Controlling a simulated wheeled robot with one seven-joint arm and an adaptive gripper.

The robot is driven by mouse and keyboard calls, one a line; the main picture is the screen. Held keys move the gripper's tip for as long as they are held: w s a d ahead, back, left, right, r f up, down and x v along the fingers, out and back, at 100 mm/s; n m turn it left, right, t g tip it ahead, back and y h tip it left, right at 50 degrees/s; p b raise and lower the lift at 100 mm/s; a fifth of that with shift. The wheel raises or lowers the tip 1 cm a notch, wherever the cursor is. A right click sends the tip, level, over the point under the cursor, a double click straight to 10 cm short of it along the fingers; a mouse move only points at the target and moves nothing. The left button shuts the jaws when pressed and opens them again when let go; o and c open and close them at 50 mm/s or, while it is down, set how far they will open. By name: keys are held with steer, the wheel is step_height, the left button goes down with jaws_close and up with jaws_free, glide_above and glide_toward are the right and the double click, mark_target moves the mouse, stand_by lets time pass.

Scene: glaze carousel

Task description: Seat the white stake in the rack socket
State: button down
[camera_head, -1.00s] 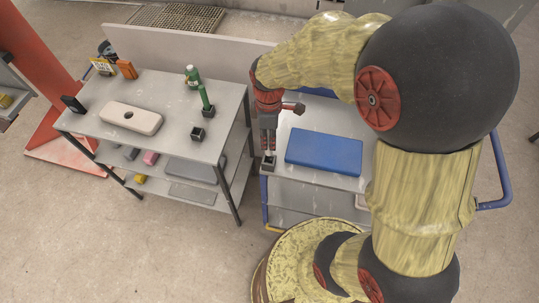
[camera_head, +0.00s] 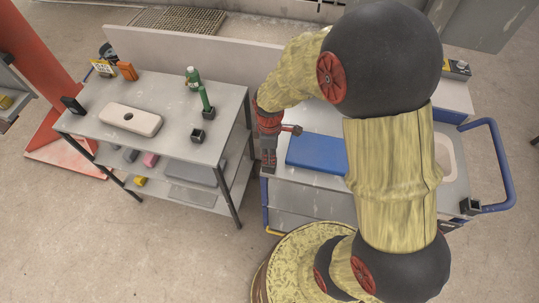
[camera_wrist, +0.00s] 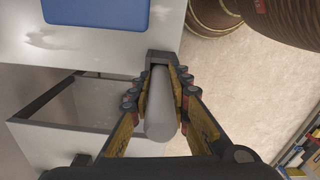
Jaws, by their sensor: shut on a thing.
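My gripper (camera_head: 268,166) is at the left front corner of the cart, pointing down. In the wrist view its fingers (camera_wrist: 160,88) are shut on the pale stake (camera_wrist: 160,112). The stake's far end meets a dark square holder (camera_wrist: 157,56) at the cart's edge; how deep it sits there is hidden. On the left table, an empty dark square socket (camera_head: 197,135) stands near the front right. Behind it, a green stake (camera_head: 205,99) stands upright in a similar dark socket (camera_head: 208,113).
A blue block (camera_head: 316,154) lies on the cart right of my gripper. The table also holds a pale slab with a hole (camera_head: 131,120), a green bottle (camera_head: 193,77) and an orange item (camera_head: 127,70). A gap separates table and cart. Another dark socket (camera_head: 470,206) is at the cart's right.

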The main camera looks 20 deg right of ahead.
steer(key=shift+f, duration=0.15)
steer(key=c, duration=1.7)
jaws_free()
steer(key=shift+o, duration=0.2)
step_height(320, 180, up, 12)
steer(key=shift+r+p, duration=0.25)
steer(key=shift+p, duration=0.5)
steer(key=s+r+m+t, duration=0.5)
steer(key=s+r+m, duration=0.7)
steer(key=r, duration=0.5)
steer(key=shift+s+r+m+t, duration=0.25)
steer(key=shift+s+m+t, duration=0.05)
steer(key=shift+s, duration=0.65)
steer(key=shift+f, duration=0.1)
